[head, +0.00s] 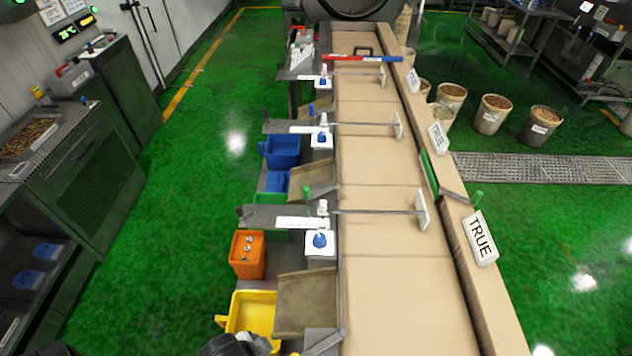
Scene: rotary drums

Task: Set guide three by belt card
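A tan belt (385,275) runs away from me. Three grey guide bars cross it from the left, each with a white end plate: near (378,212), middle (362,124) and far (360,72). I cannot tell which is guide three. Beside each is a blue knob on a white block: near (319,241), middle (321,138) and far (323,82). White cards stand on the right rail: the near card (480,238) and middle card (439,138) read TRUE; the far card (413,80) is too small to read. Dark arm parts show at the bottom edge; no gripper fingers are visible.
Left of the belt are a yellow bin (238,308), an orange bin (247,254) and a blue bin (281,151). A red-and-blue bar (354,58) spans the far belt. Buckets (492,114) stand right. Green floor (170,250) is clear between the left cabinets and bins.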

